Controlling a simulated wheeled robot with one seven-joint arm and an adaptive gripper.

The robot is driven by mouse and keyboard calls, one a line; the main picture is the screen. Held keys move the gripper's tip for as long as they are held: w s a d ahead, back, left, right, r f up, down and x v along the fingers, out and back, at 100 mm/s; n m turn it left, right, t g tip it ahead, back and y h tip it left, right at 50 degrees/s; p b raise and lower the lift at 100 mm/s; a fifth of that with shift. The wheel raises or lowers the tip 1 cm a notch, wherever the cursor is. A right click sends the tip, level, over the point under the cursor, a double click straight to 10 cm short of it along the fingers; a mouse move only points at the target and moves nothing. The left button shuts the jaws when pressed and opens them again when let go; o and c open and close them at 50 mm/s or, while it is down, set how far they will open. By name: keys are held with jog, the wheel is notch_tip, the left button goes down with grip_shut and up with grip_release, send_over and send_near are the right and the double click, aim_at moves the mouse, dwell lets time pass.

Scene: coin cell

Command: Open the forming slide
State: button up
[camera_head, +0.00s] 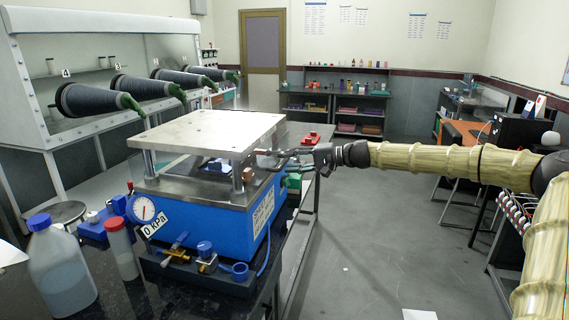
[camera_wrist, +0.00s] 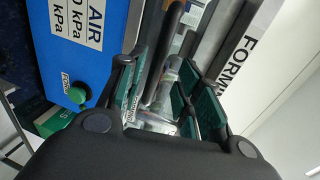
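The forming press has a blue base (camera_head: 205,215), a steel deck and a pale top plate (camera_head: 215,130) on posts. Under the plate, a small pale and blue part (camera_head: 215,165) shows, partly hidden; I cannot tell if it is the forming slide. My gripper (camera_head: 270,157) is at the press's right side, level with the gap under the plate. In the wrist view, its green-padded fingers (camera_wrist: 162,95) stand apart. A clear piece and a dark bar (camera_wrist: 168,60) show between or beyond them; contact cannot be told. A pale panel with a cut-off "FORM" label (camera_wrist: 238,62) is at the right.
A green button (camera_wrist: 77,95) is on the blue side wall, close to my gripper. A pressure gauge (camera_head: 143,209), a plastic bottle (camera_head: 60,268) and a red-capped bottle (camera_head: 121,250) are at front left. A red item (camera_head: 311,138) lies behind my gripper.

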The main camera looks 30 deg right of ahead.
aim_at(285, 160)
jog(key=shift+w+a+f, duration=0.3)
jog(key=shift+w, duration=0.35)
jog(key=shift+w+a+f, duration=0.3)
jog(key=shift+w, duration=0.35)
jog(key=shift+a, duration=0.15)
jog(key=shift+r, duration=0.1)
jog(key=shift+c, duration=0.7)
jog(key=shift+a, duration=0.1)
grip_shut()
